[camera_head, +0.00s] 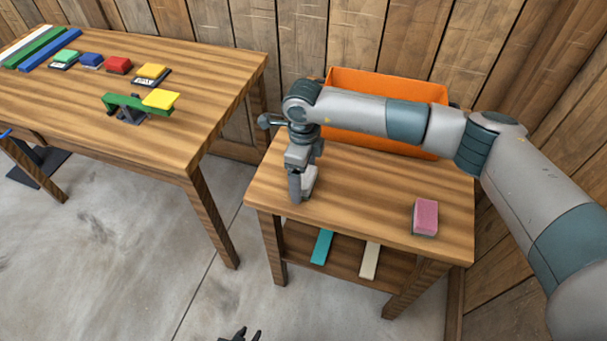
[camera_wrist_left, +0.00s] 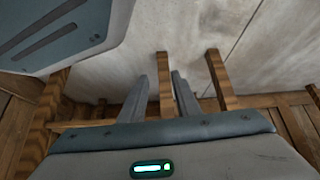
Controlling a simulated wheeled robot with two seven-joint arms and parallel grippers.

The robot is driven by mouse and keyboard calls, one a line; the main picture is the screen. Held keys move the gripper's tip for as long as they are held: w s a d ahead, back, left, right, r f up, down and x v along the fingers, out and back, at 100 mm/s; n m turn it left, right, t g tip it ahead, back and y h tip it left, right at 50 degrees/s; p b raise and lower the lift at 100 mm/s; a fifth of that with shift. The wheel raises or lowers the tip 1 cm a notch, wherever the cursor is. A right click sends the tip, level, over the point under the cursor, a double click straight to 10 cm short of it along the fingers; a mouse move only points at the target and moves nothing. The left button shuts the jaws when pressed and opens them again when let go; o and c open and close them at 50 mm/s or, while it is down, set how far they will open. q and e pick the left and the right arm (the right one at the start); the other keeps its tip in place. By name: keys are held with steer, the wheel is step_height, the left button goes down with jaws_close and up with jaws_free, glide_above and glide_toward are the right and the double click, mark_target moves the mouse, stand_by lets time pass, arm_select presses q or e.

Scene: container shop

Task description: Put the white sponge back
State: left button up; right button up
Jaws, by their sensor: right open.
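My right arm reaches in from the right over the small wooden table (camera_head: 355,190). My right gripper (camera_head: 301,190) points down, open, low over the table's left part. A pale grey-white patch shows at its fingers; I cannot tell whether it is the white sponge or part of the gripper. No white sponge is clearly visible elsewhere. A pink sponge (camera_head: 425,217) lies near the table's right front edge. My left gripper's dark tips (camera_head: 240,336) show at the bottom edge of the head view. In the left wrist view, the left gripper's fingers (camera_wrist_left: 160,95) are apart and empty.
An orange bin (camera_head: 385,85) stands at the table's back, partly hidden by my right arm. A teal strip (camera_head: 322,247) and a cream strip (camera_head: 370,261) lie on the lower shelf. A larger table (camera_head: 180,75) at left holds coloured blocks and a green balance (camera_head: 130,103).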

mark_target(303, 176)
arm_select(q)
steer(key=shift+f, duration=0.1)
arm_select(e)
steer(key=shift+r, duration=0.15)
steer(key=shift+r, duration=0.2)
arm_select(q)
steer(key=shift+s+a+f+g+y+b, duration=0.2)
steer(key=shift+s+a+f+g+b, duration=0.4)
steer(key=shift+a+b, duration=0.15)
steer(key=shift+s+a+f+g+y+b, duration=0.2)
steer(key=shift+s+a+f+g+b, duration=0.25)
steer(key=shift+a+f+g+b, duration=0.2)
arm_select(e)
step_height(303, 176, up, 11)
steer(key=shift+r, duration=0.15)
arm_select(q)
steer(key=shift+r, duration=0.1)
